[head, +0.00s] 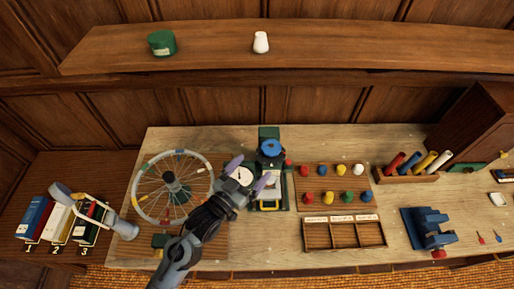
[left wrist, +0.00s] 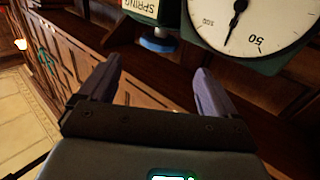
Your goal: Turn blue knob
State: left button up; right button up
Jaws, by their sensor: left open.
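In the left wrist view, a blue round piece (left wrist: 158,44), seemingly the same knob, shows beside a green block lettered SPRING (left wrist: 142,8). A white dial (left wrist: 245,22) is next to it. My left gripper (head: 249,173) is open and empty, in front and to the left of the knob. In the left wrist view its spread fingers (left wrist: 158,66) are apart from the blue piece. My right gripper is out of view.
A spoked wheel (head: 172,188) stands left of my left arm. Right of the device are a board of coloured knobs (head: 334,183), a compartment tray (head: 344,234), a rack of coloured tubes (head: 407,176) and a blue vise (head: 428,229). A shelf (head: 210,42) runs behind.

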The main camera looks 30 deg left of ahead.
aim_at(271, 146)
pick_arm(q)
jog(key=w, duration=0.3)
jog(key=w+d+p, duration=0.1)
jog(key=w, duration=0.3)
jog(key=w+d, duration=0.1)
jog(key=w, duration=0.2)
jog(key=shift+w, duration=0.25)
jog(key=c, duration=0.9)
jog(key=shift+a+r+m+h+p, duration=0.1)
jog(key=shift+m+h+p, duration=0.2)
jog(key=shift+c, duration=0.3)
